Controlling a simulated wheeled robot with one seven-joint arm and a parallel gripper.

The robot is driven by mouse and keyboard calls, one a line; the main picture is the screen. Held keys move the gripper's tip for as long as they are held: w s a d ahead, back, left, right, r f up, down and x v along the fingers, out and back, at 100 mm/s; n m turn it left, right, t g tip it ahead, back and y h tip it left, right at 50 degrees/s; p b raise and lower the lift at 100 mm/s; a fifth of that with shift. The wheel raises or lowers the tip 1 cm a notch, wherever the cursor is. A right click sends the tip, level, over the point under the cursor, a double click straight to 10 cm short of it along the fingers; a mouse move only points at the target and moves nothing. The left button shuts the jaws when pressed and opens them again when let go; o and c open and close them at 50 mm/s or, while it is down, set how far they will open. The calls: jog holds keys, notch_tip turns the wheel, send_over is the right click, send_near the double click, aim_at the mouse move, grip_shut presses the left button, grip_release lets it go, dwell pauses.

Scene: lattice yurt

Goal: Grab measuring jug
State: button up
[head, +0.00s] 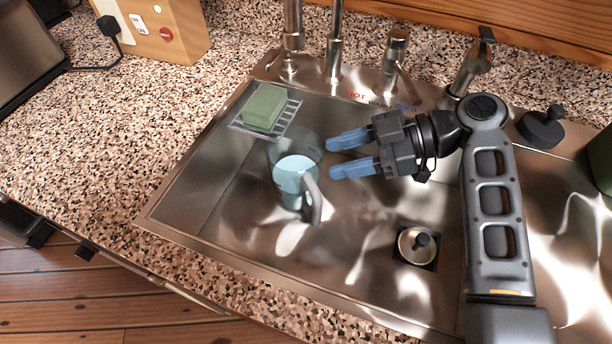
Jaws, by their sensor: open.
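A light blue jug (294,181) with a grey handle (314,200) stands upright in the steel sink, left of the middle. A clear glass-like vessel (297,148) shows just behind it; I cannot tell which of the two is the measuring jug. My gripper (339,155) has blue fingertips that point left. It is open and empty, to the right of both vessels and apart from the light blue jug.
The sink (215,205) has a drain with a dark knob (416,245). A green sponge (265,106) sits on a wire rack at the back left. Taps (335,45) stand along the back edge.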

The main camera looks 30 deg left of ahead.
aim_at(281, 172)
jog(key=p+x, duration=0.1)
jog(key=x, duration=0.8)
jog(key=shift+a+f+p, duration=0.1)
jog(key=shift+p, duration=0.3)
jog(key=shift+c, duration=0.4)
grip_shut()
